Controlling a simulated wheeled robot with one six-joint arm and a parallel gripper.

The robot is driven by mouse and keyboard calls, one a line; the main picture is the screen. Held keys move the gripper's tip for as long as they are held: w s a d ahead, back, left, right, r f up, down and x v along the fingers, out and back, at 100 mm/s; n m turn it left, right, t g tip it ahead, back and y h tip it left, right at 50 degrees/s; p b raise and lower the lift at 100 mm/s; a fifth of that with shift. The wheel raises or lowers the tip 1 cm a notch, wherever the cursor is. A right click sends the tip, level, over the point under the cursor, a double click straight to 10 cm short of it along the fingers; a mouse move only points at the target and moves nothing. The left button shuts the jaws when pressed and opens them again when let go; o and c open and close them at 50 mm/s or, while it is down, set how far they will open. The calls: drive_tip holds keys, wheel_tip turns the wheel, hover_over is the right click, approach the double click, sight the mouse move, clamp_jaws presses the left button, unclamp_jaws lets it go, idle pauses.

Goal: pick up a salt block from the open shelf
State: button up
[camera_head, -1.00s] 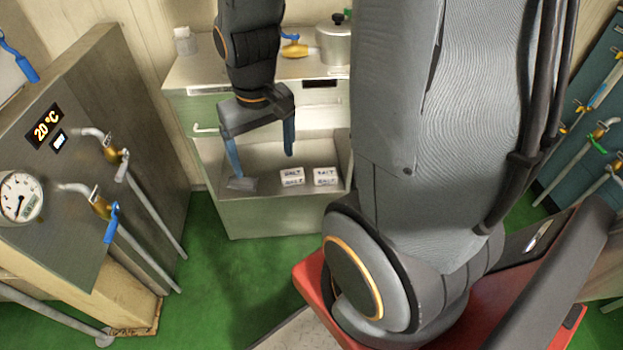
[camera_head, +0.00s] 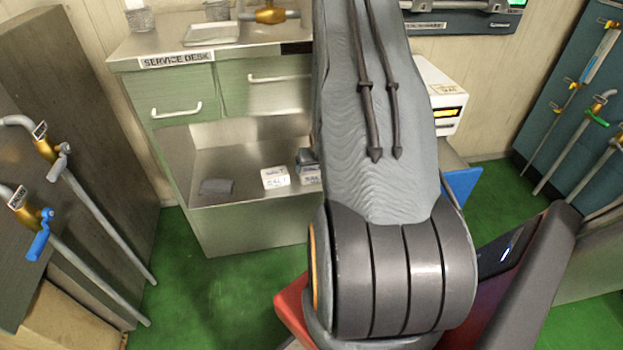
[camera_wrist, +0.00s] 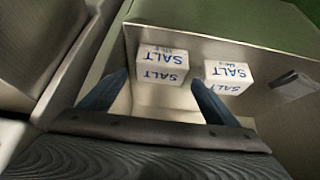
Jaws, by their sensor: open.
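Two white salt blocks with blue lettering stand side by side on the open shelf (camera_head: 245,188). The left block (camera_head: 275,177) is in full view in the head view; the right block (camera_head: 310,175) is partly covered by my arm. In the wrist view my gripper (camera_wrist: 159,84) is open, with one blue finger to each side of a salt block (camera_wrist: 162,66) that sits just beyond the fingertips. Whether the fingertips reach beside it I cannot tell. The other salt block (camera_wrist: 228,76) lies right of the right finger. My arm hides most of the gripper in the head view.
A dark grey item (camera_head: 216,187) lies on the shelf's left part; it also shows in the wrist view (camera_wrist: 296,84). Drawers (camera_head: 172,100) and the service desk top are above the shelf. Pipes with valves (camera_head: 60,165) stand at left. Green floor is clear in front.

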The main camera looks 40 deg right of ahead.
sight(313, 170)
drive_tip(key=b+x, duration=0.1)
drive_tip(key=x, duration=0.6)
drive_tip(key=shift+w+f+b, duration=0.15)
drive_tip(key=shift+b, duration=0.25)
drive_tip(key=c, duration=1.3)
